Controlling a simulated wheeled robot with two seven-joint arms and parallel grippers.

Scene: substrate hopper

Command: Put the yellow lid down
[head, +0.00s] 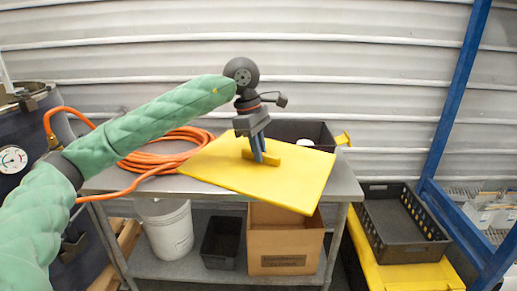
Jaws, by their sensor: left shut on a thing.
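The yellow lid (232,171) is a flat square panel with a raised yellow handle (272,157) near its middle. It is at the metal table (345,184), tilted in the picture, with its front corner reaching past the table's front edge. I cannot tell whether any part of it touches the tabletop. My left gripper (259,155) comes down from above and is shut on the lid's handle. My right gripper is not in view.
A coiled orange hose (165,158) lies on the table left of the lid. A black bin (300,130) stands behind it. A white bucket (165,228) and a cardboard box (285,242) are on the lower shelf. A black crate (400,228) and blue post (455,95) stand right.

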